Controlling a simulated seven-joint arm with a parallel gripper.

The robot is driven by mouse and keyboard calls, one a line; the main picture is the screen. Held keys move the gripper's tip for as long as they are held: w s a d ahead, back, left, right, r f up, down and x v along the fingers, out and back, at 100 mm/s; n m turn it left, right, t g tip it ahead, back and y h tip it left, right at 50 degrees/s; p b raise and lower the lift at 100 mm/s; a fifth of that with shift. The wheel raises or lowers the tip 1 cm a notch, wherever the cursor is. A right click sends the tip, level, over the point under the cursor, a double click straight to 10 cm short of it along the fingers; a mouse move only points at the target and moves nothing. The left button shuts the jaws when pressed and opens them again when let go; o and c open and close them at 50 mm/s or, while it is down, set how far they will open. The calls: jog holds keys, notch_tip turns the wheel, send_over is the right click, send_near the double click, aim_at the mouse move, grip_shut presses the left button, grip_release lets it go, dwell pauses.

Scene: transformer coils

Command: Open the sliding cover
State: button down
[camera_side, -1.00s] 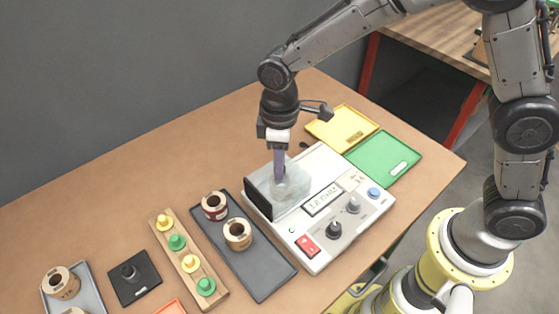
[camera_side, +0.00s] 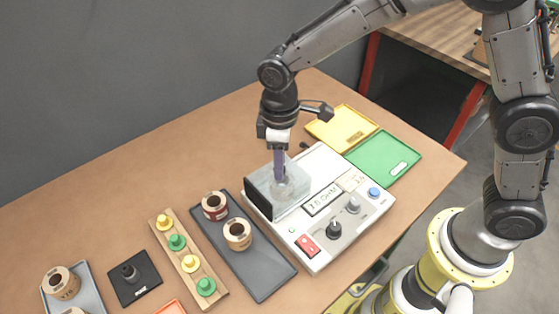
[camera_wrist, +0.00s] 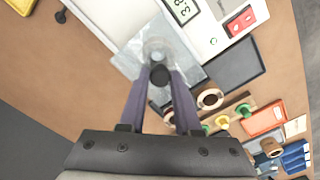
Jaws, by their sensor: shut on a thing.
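The sliding cover (camera_side: 298,201) is a translucent grey box with a dark left end face. It sits on the left part of a white test instrument (camera_side: 320,263). In the wrist view the gripper (camera_wrist: 160,72) has a fingertip on each side of the knob. The fingers partly hide the knob.
The instrument has a display (camera_side: 322,199), dark knobs, a red switch (camera_side: 307,246) and a blue button (camera_side: 374,193). A dark tray (camera_side: 262,285) with two coils lies to its left, beside a wooden peg strip (camera_side: 213,300). Yellow (camera_side: 341,124) and green (camera_side: 380,155) trays lie behind it.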

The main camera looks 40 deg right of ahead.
dwell(0.3)
jog(key=d, duration=1.2)
jog(key=shift+d, duration=0.35)
jog(key=shift+r, duration=0.1)
jog(key=c, duration=0.6)
grip_release()
notch_tip(320, 180, up, 14)
